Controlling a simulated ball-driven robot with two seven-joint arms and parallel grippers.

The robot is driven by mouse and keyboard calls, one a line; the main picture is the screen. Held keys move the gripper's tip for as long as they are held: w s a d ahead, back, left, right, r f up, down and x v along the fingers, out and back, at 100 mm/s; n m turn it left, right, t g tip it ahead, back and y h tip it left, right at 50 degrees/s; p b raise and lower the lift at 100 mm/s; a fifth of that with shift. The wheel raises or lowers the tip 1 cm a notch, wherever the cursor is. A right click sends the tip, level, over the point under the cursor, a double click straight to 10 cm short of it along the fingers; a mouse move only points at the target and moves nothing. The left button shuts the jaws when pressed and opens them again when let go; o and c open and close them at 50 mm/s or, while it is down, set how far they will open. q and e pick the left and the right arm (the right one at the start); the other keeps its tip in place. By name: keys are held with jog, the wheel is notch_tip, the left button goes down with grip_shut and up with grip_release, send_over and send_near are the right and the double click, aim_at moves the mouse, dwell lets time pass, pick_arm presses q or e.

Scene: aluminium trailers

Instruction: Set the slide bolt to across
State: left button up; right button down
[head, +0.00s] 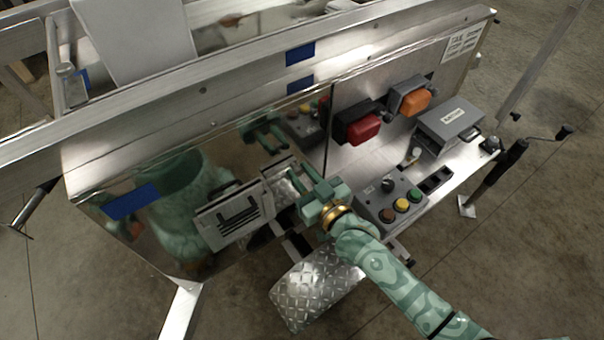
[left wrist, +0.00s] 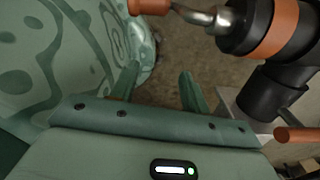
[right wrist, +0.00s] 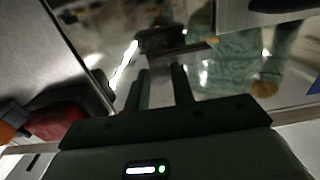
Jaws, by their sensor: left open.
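My right gripper (head: 304,180) is in front of the shiny trailer panel (head: 228,150), left of the button box. Its fingers, also in the right wrist view (right wrist: 160,82), stand apart with nothing visible between them. A dark shape (right wrist: 162,40) shows beyond the tips; I cannot tell whether it is a part or a reflection. I cannot pick out the slide bolt or its position surely in any view. My left gripper (left wrist: 158,80) is open and empty above the floor, seen only in the left wrist view.
A button box (head: 390,198), red light (head: 364,128), orange light (head: 414,101) and grey labelled box (head: 450,124) crowd the right side. A slotted grey plate (head: 235,214) is left of my right gripper. A black and orange part (left wrist: 270,35) is close to my left gripper.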

aim_at(271, 175)
jog(key=s+a+p, duration=0.1)
jog(key=a, duration=0.1)
jog(key=s+a+p, duration=0.1)
jog(key=shift+s+a+r, duration=0.1)
jog(key=shift+s+a, duration=0.2)
jog(key=shift+a, duration=0.05)
jog(key=shift+s+a, duration=0.25)
jog(key=shift+a, duration=0.15)
jog(key=shift+f, duration=0.2)
jog(key=c, duration=1.4)
grip_release()
jog(key=shift+c, duration=0.2)
jog(key=shift+o, duration=1.3)
jog(key=shift+a, duration=0.1)
